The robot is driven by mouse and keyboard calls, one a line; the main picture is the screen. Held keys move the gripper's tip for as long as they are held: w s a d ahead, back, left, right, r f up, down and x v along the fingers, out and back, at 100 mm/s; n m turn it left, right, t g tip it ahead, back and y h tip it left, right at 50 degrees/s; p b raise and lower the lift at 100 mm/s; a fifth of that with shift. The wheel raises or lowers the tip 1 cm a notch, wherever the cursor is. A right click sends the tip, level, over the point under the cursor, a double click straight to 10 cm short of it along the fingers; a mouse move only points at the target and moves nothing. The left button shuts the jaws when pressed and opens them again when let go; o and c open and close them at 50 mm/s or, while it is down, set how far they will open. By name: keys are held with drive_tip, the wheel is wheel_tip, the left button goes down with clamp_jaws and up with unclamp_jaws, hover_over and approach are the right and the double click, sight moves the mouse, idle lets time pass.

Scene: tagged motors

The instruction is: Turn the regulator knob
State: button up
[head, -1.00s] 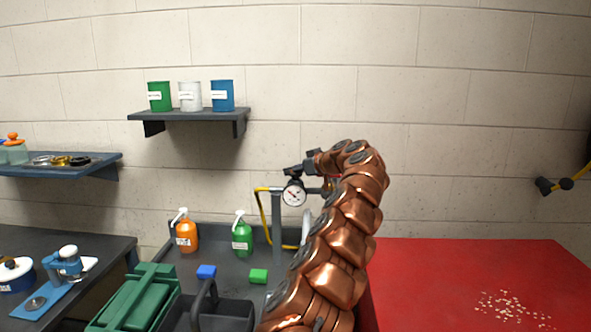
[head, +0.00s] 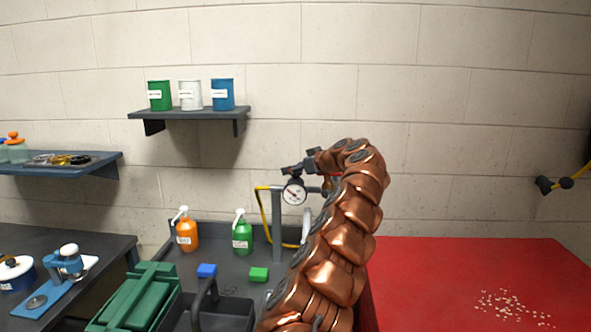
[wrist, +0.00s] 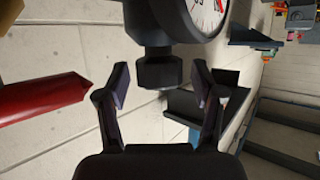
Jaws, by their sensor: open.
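The regulator's round white-faced gauge (head: 294,191) stands on a grey post in the head view. It also shows at the top of the wrist view (wrist: 208,14). A black knob (wrist: 160,71) juts from the dark body beside the gauge. My gripper (wrist: 158,84) is open, with one finger on each side of the knob's end. A gap shows between each finger and the knob. In the head view my gripper (head: 298,167) is a small dark shape just above the gauge, and the knob cannot be made out there.
A red tapered part (wrist: 45,99) lies left of my gripper in the wrist view. A yellow hose (head: 264,215) loops beside the post. Orange (head: 187,234) and green (head: 242,237) bottles stand on the dark bench. The red tabletop (head: 430,285) is mostly clear.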

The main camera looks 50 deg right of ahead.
drive_tip(key=v, duration=1.2)
idle(0.6)
idle(0.4)
